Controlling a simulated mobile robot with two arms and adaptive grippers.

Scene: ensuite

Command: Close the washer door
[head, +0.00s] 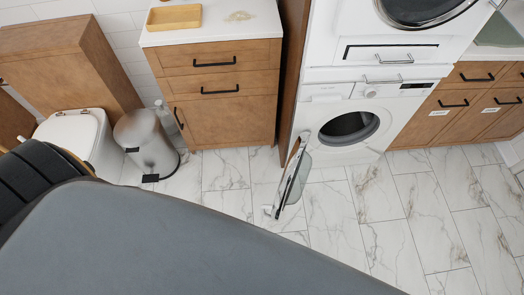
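The white washer (332,153) stands at the centre right, under a stacked machine. Its round opening (348,129) shows a dark drum. The washer door (292,180) is wide open, hinged at the left of the opening and swung out toward me over the floor, so I see it almost edge-on. Neither gripper can be made out in the head view, so where they are relative to the door cannot be seen. A dark arm part of mine (40,190) comes in at the left edge.
A wooden cabinet (225,125) stands left of the washer. A metal trash bin (149,147) and a white toilet (78,137) are farther left. Wooden drawers (450,118) stand to the right. The marble floor (400,215) before the washer is clear. A large grey surface fills the lower left.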

